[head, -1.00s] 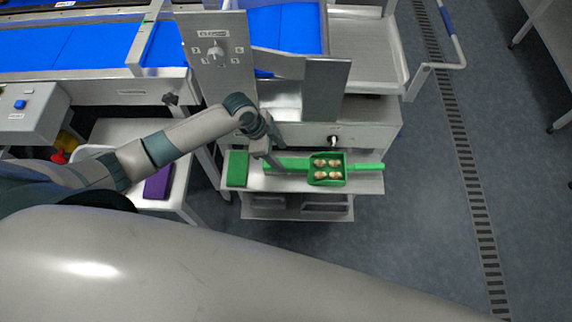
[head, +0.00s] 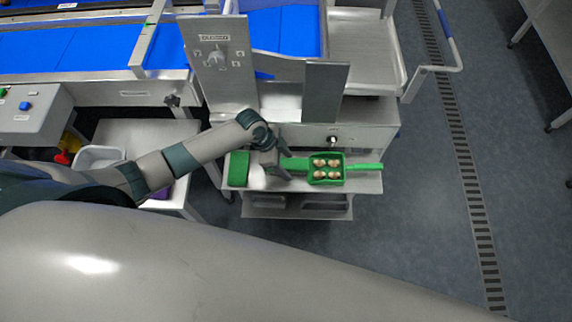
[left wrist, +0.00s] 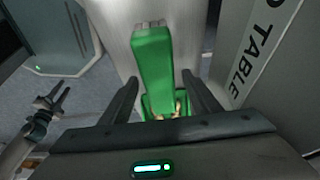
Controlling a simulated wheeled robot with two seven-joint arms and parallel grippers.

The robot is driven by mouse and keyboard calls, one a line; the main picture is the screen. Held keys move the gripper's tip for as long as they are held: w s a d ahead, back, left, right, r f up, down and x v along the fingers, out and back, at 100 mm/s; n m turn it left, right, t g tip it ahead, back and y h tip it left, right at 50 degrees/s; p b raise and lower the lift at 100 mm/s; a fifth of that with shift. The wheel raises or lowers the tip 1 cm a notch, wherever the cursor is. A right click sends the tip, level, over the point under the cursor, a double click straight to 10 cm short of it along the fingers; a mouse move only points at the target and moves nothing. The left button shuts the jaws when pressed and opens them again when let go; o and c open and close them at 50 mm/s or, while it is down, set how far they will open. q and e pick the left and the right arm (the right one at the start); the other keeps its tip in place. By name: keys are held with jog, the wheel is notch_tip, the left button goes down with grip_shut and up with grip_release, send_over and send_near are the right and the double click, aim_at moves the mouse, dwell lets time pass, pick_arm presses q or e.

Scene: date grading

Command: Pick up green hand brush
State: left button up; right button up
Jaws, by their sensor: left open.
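The green hand brush (head: 293,163) lies on the steel shelf, left of a green dustpan (head: 326,181) with several dates in it. In the left wrist view the brush (left wrist: 153,58) shows as a long green block between the two fingers of my left gripper (left wrist: 162,85). These fingers are apart, one on each side of it; I cannot tell whether they touch it. What looks like my right gripper (left wrist: 52,98) shows small at the left of the wrist view.
The steel shelf (head: 362,184) is narrow. Upright steel panels (head: 325,93) stand behind it. A white tub (head: 98,157) is on a side table at left. Floor at right is clear.

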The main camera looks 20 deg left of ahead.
aim_at(291, 162)
dwell(0.3)
pick_arm(q)
jog(key=c, duration=1.2)
jog(key=shift+r, duration=0.1)
jog(key=shift+r+b, duration=0.3)
jog(key=shift+r, duration=0.45)
notch_tip(291, 162, up, 2)
jog(key=shift+r+b, duration=0.15)
jog(key=shift+b, duration=0.25)
jog(key=s+d+r+b, duration=0.1)
jog(key=s+d+r, duration=0.5)
jog(key=s, duration=0.4)
jog(key=shift+r+b, duration=0.4)
jog(key=shift+r, duration=0.15)
